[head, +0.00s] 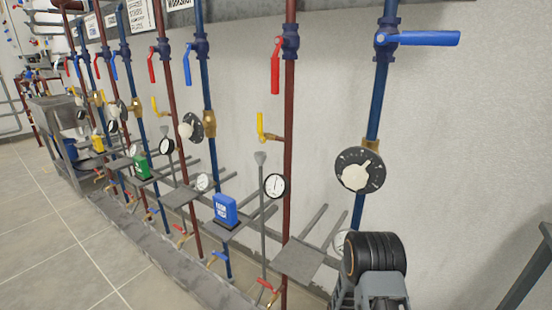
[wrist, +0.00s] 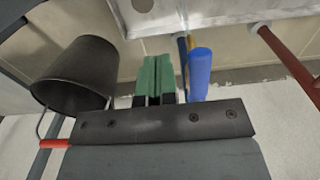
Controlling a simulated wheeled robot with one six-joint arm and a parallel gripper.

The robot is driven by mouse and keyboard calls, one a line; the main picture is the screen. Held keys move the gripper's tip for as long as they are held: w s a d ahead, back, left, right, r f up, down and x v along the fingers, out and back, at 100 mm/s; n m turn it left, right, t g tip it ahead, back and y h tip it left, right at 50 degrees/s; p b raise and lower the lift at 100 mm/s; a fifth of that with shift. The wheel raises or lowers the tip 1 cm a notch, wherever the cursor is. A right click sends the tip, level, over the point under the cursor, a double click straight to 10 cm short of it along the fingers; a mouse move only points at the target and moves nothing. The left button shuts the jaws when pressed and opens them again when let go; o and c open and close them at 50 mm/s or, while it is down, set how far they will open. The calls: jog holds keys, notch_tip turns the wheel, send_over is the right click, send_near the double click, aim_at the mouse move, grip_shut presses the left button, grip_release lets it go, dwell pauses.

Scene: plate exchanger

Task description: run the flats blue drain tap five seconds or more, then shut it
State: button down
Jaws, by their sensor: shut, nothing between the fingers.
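In the wrist view a blue tap handle (wrist: 200,73) stands just right of my gripper (wrist: 157,62). A brass piece (wrist: 187,47) shows behind the handle. My gripper's green fingers are together and empty, apart from the handle in the picture; I cannot tell the depth gap. Whether water runs is not visible. In the head view my dark wrist (head: 375,258) is at the lower right, in front of the rightmost blue pipe (head: 376,103); the fingers and the tap there are hidden. I cannot read a flats label.
A black bucket (wrist: 76,72) is left of the fingers, near a red handle (wrist: 55,143). A red pipe (wrist: 285,60) is at right. In the head view, pipe pairs line the wall, with a blue container (head: 225,208) on a shelf. Floor at left is clear.

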notch_tip(320, 180, up, 7)
jog(key=p, duration=0.5)
dwell(0.3)
